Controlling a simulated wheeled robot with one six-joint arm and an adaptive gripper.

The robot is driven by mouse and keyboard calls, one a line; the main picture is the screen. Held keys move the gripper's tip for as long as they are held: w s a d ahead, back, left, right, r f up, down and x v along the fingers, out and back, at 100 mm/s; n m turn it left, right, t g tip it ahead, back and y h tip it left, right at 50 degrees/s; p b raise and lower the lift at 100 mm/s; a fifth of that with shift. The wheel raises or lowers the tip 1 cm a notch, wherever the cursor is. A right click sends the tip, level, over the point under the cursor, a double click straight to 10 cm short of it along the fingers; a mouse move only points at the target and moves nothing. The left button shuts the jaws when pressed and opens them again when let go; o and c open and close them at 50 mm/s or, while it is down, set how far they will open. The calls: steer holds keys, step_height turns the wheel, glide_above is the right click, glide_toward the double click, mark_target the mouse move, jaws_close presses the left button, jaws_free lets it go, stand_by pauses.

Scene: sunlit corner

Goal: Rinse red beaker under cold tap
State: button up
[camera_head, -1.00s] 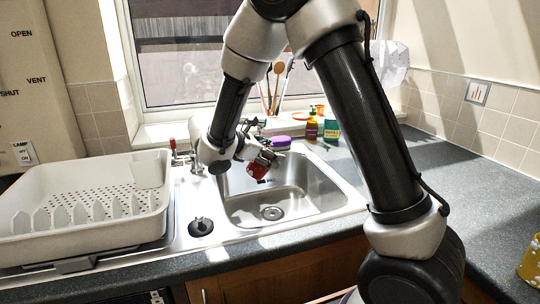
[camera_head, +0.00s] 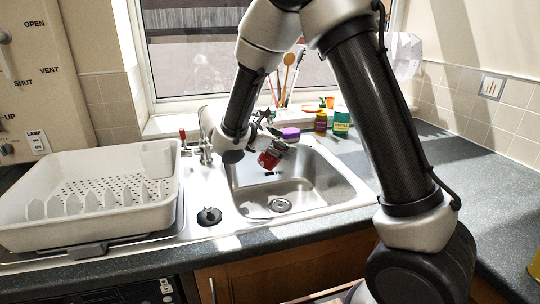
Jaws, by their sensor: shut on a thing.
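A red beaker (camera_head: 268,159) is held by my gripper (camera_head: 275,146), tilted, over the back left part of the steel sink basin (camera_head: 318,178). My gripper is shut on it; the fingers are small in this view and partly hide the beaker. The tap (camera_head: 205,136) stands behind the sink to the left, with a red-topped part (camera_head: 183,135) beside it. The tap's spout is largely hidden behind my arm, and I cannot tell whether water runs.
A white dish rack (camera_head: 95,200) fills the drainer on the left. A black plug (camera_head: 209,216) lies right of it. A purple-lidded tub (camera_head: 290,133) and small bottles (camera_head: 341,122) stand behind the sink. The right counter (camera_head: 470,180) is mostly clear.

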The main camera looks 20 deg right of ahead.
steer(key=s+a, duration=0.1)
steer(key=s, duration=0.8)
steer(key=shift+a, duration=0.25)
stand_by(0.8)
steer(key=shift+r, duration=0.15)
steer(key=s+r, duration=0.3)
steer(key=r, duration=0.1)
steer(key=shift+s+a+r, duration=0.35)
steer(key=shift+s+r, duration=0.05)
steer(key=w+d+f+n+t, duration=0.1)
steer(key=w+d+f, duration=0.2)
steer(key=w+f, duration=0.4)
steer(key=w+d+f+n+t+y, duration=0.1)
steer(key=w+d+f, duration=0.2)
steer(key=w+f, duration=0.4)
step_height(320, 180, down, 5)
steer(key=shift+r+n, duration=0.1)
steer(key=shift+n, duration=0.3)
